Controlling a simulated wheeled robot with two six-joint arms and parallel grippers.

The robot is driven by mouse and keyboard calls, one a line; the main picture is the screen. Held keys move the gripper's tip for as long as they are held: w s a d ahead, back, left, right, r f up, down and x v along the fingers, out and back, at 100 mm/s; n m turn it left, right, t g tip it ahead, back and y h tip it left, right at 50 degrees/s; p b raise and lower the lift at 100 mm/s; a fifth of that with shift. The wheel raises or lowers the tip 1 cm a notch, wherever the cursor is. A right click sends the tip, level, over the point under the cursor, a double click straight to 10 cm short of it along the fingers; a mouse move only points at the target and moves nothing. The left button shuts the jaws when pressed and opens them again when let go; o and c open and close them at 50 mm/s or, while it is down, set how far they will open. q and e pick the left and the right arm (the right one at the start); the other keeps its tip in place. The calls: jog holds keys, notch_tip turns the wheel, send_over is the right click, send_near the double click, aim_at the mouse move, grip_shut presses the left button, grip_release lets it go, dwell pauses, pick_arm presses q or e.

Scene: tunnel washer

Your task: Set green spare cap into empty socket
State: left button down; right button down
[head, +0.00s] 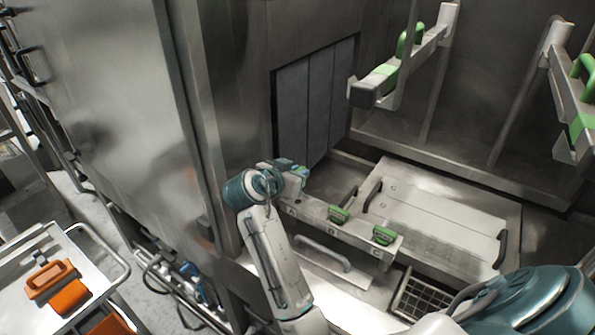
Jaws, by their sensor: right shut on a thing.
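A pale rail (362,232) marked A, B and C runs across the washer's front. Green caps sit at B (338,215) and at C (383,236). My right gripper (294,174) is over the A end of the rail, shut on the green spare cap (301,172). Only a small green part of this cap shows; the gripper hides the rest. My left gripper is not in view.
A pale lettered panel (440,222) with dark handles lies behind the rail. Two raised arms (405,62) (570,95) with green handles hang above. A steel wall (205,130) stands close left of my right gripper. A tray cart (25,300) with orange pieces is lower left.

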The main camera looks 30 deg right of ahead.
aim_at(297, 202)
jog(key=shift+d+f+b, duration=0.1)
jog(key=shift+f+b, duration=0.45)
jog(key=shift+f, duration=0.5)
jog(key=shift+f+b, duration=1)
jog(key=shift+f, duration=0.45)
jog(key=shift+f+b, duration=0.65)
jog(key=shift+f, duration=0.05)
jog(key=shift+f, duration=0.15)
jog(key=c, duration=1.3)
grip_release()
